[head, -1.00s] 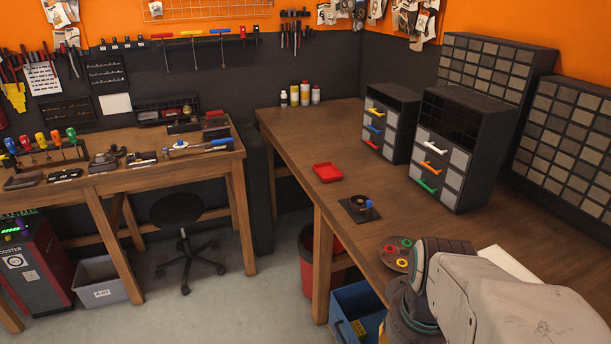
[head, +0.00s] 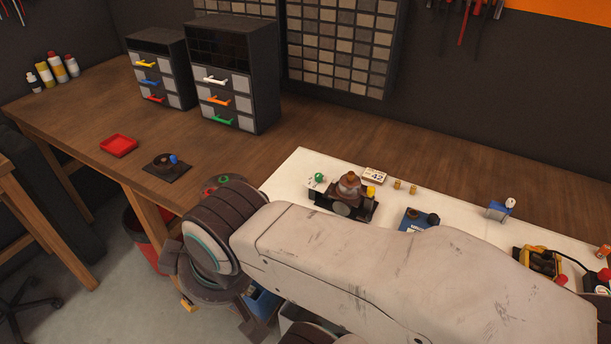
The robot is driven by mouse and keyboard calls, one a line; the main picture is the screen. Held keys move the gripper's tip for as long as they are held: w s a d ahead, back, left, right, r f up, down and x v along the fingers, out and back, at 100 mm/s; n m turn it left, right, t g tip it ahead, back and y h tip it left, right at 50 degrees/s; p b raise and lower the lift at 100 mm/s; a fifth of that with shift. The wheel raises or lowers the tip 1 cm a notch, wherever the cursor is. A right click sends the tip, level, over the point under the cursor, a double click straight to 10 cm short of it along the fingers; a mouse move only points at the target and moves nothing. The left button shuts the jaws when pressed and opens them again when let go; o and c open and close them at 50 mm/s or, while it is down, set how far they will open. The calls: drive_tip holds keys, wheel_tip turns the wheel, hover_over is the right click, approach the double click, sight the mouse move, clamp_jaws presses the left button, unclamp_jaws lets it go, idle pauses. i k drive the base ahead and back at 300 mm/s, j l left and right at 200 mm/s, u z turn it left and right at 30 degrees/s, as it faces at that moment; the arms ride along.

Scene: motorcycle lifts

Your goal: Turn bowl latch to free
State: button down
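A brown, rounded device (head: 348,187) stands in a black holder on the white mat (head: 295,172), with a small yellow part (head: 371,191) at its right side. I cannot tell for sure which part is the bowl latch, or how it is turned. A black plate (head: 176,172) further left on the bench bears a dark round part and a blue knob (head: 173,158). My arm crosses the lower middle of the head view, in front of the bench, and covers part of the mat.
A red tray (head: 118,145) lies on the wooden bench (head: 75,120). Drawer cabinets (head: 238,75) stand at the back. A blue block (head: 418,219), a blue-and-white item (head: 500,209) and a yellow tool (head: 540,263) lie on the mat. Bare bench lies behind the mat.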

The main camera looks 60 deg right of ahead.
sight(372, 190)
drive_tip(key=z, duration=2.1)
